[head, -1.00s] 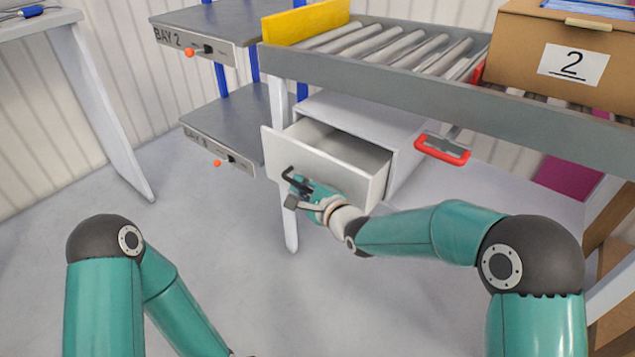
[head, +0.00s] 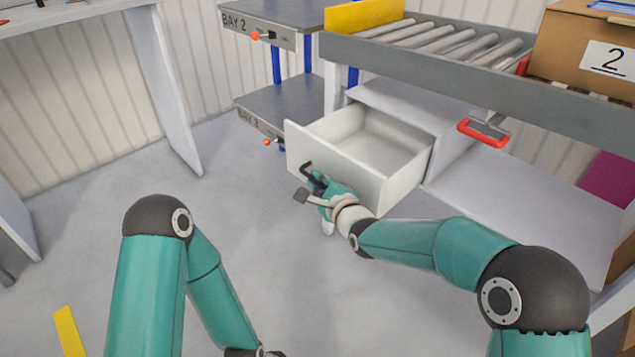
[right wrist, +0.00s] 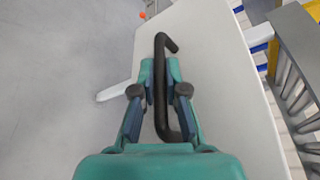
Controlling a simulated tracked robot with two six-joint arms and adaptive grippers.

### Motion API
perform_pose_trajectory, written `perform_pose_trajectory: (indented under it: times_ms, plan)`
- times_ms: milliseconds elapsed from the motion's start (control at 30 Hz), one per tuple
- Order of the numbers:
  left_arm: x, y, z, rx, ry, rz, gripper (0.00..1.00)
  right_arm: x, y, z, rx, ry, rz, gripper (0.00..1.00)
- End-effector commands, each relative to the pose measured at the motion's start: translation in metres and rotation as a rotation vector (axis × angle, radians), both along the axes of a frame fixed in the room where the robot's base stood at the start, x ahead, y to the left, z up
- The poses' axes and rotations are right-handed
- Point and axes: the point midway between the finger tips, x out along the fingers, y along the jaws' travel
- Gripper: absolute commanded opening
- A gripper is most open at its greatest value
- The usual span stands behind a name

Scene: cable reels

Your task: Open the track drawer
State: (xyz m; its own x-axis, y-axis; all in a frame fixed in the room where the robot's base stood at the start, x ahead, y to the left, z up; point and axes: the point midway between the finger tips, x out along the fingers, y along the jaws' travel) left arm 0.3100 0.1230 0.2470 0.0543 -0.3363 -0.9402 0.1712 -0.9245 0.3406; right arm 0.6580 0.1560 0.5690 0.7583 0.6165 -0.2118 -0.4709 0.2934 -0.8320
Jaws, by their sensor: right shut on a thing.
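The white track drawer (head: 335,160) under the roller conveyor stands pulled well out of its cabinet, and its inside looks empty. Its black bar handle (head: 307,170) is on the front panel. My right gripper (head: 318,184) is at the handle. In the right wrist view the fingers of my right gripper (right wrist: 160,88) are shut around the black handle (right wrist: 161,110), one on each side, with the white drawer front (right wrist: 220,110) behind. My left arm is at the lower left of the head view, and its gripper is cut off or hidden at the bottom edge.
The roller conveyor (head: 470,75) runs above the drawer, with a cardboard box marked 2 (head: 570,55) on it. A red handle (head: 483,133) hangs below its edge. Grey bay shelves (head: 275,110) stand behind left. The floor (head: 110,215) left of the drawer is clear.

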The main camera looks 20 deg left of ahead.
Motion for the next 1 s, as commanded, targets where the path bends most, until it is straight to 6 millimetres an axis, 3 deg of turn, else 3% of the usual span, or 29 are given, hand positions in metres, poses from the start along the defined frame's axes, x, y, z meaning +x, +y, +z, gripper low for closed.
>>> perform_pose_trajectory:
  times_ms: [33,67,200,667,1000]
  plan:
    - [0.000,0.000,0.000,0.000,0.000,0.000,0.40,0.000,-0.003,-0.007,-0.006,0.016,-0.003,0.00]
    - [0.000,0.000,0.000,0.000,0.000,0.000,0.40,-0.001,-0.002,-0.007,-0.007,0.016,-0.002,0.15]
    - [0.000,0.000,0.000,0.000,0.000,0.000,0.40,-0.001,0.001,-0.006,-0.005,0.013,0.003,0.37]
    - [0.000,0.000,0.001,0.000,0.000,0.000,0.40,-0.008,-0.001,-0.001,-0.003,0.006,0.008,0.37]
    - [0.000,0.000,0.000,0.000,0.000,0.000,0.40,-0.048,-0.035,0.011,-0.003,0.006,0.008,0.37]
